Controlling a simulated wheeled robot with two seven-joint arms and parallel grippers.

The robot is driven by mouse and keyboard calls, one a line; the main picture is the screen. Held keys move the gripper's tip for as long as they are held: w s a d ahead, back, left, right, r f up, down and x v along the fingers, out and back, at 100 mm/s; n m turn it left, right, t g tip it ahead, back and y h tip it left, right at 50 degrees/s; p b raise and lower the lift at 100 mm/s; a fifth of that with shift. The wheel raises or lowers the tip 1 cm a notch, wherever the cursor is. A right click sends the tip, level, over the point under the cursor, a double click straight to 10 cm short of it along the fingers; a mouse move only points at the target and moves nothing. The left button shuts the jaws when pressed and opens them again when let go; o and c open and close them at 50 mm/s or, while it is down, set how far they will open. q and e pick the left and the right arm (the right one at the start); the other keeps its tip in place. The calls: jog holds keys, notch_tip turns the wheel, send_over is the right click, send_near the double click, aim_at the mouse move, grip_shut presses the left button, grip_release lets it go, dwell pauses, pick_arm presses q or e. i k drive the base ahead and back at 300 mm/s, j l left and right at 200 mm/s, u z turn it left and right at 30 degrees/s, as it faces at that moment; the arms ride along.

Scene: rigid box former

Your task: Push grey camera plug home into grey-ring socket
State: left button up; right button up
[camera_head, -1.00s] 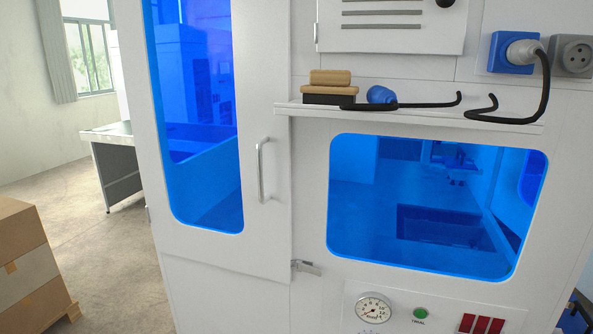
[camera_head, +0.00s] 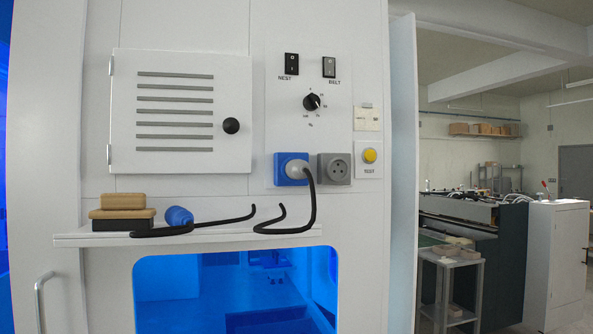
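A grey plug (camera_head: 296,170) sits at the blue-ring socket (camera_head: 283,180) on the machine's front panel, and its black cable (camera_head: 312,205) hangs down to the shelf. I cannot tell how deep it sits. The grey-ring socket (camera_head: 334,169) is just to its right and is empty. A blue plug (camera_head: 178,215) lies on the shelf (camera_head: 190,238) with a black cable (camera_head: 165,231) beside it. A gap shows between the two cable ends on the shelf. Neither of my grippers is in view.
A brown wooden block over a dark base (camera_head: 122,212) lies at the shelf's left. A vented door (camera_head: 180,112) is at left. A white panel edge (camera_head: 402,170) stands at right.

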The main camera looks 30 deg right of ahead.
aim_at(294, 169)
jog(key=z, duration=1.25)
